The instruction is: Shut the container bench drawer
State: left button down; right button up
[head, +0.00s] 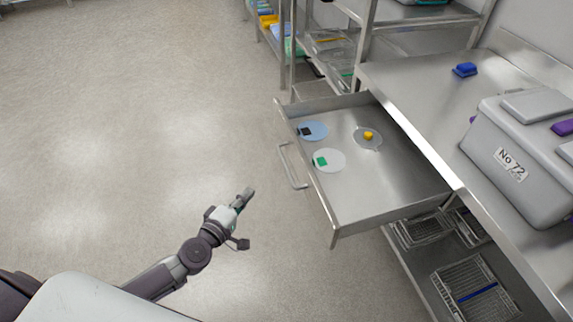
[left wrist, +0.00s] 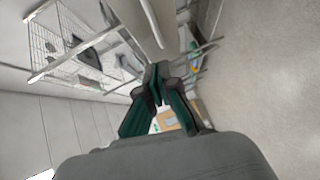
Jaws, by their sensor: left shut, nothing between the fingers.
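The container bench drawer (head: 385,190) is metal and stands pulled out from the bench. Its bar handle (head: 293,166) is on the front panel, on the side towards the open floor. Inside lie a blue disc (head: 313,131) with a dark square, a white disc (head: 329,161) with a green square, and a clear lid (head: 368,139) with a yellow knob. My left gripper (head: 248,193) is shut and empty, to the left of the handle and apart from it. In the left wrist view its fingers (left wrist: 158,80) meet. My right gripper is not in view.
The metal bench top (head: 425,87) holds a grey container labelled No 72 (head: 513,165) and a blue item (head: 465,70). Wire baskets (head: 475,287) sit on the shelf below. A metal rack (head: 330,45) stands behind the drawer. The floor at left is clear.

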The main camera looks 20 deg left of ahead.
pick_arm(q)
send_near(285, 167)
jog(key=w+a, duration=0.2)
jog(key=w, duration=0.2)
jog(key=w+d, duration=0.1)
jog(key=w+d+f+b, duration=0.1)
jog(key=d, duration=0.1)
jog(key=shift+f, duration=0.15)
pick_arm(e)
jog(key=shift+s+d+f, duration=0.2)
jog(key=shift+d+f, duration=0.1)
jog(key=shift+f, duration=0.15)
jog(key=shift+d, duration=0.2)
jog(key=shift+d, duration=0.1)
